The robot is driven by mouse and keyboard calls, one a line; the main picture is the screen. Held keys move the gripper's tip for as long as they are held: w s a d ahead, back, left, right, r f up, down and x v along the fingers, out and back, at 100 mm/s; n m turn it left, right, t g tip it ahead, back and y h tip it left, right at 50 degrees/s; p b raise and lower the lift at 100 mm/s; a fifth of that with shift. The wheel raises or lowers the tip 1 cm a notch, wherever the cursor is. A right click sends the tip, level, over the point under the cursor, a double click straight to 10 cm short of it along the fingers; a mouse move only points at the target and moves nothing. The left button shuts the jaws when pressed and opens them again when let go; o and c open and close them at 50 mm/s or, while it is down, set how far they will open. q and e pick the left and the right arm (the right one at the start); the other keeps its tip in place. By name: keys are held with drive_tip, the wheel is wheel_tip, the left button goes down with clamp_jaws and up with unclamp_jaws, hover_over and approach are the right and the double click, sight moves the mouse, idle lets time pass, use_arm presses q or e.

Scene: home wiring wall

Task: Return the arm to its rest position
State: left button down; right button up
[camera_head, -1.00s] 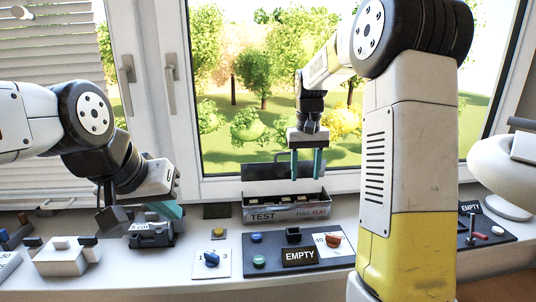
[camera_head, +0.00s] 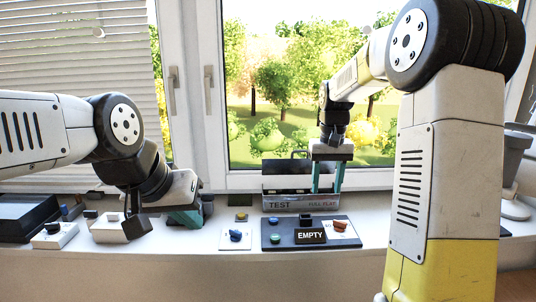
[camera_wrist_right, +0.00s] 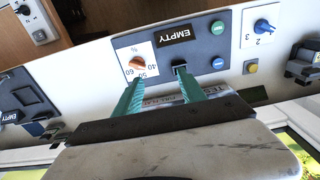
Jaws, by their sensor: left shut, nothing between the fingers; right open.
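My left gripper (camera_head: 190,222) is low over the sill at the left in the head view. Its teal fingers are together and hold nothing. My right gripper (camera_head: 327,190) points down at the right end of the TEST box (camera_head: 290,204). Its two teal fingers are apart with nothing seen between them. In the right wrist view the open fingers (camera_wrist_right: 158,80) overlap the edge of the dark panel with the EMPTY label (camera_wrist_right: 173,34). Whether the fingertips touch the box cannot be told.
The dark EMPTY panel (camera_head: 285,241) with knobs and buttons lies before the box. A white panel with a blue knob (camera_head: 235,236) is left of it. A white block (camera_head: 112,232) and small devices stand near my left gripper. The window is behind.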

drive_tip(key=s+a+r+t+y, duration=0.1)
drive_tip(key=s+r+t, duration=0.1)
drive_tip(key=s, duration=0.9)
drive_tip(key=s+a+r+t+y, duration=0.1)
drive_tip(key=s+r+t, duration=0.2)
drive_tip(key=s, duration=0.9)
drive_tip(key=shift+s+t, duration=0.25)
drive_tip(key=shift+t, duration=0.15)
drive_tip(key=shift+a, duration=0.1)
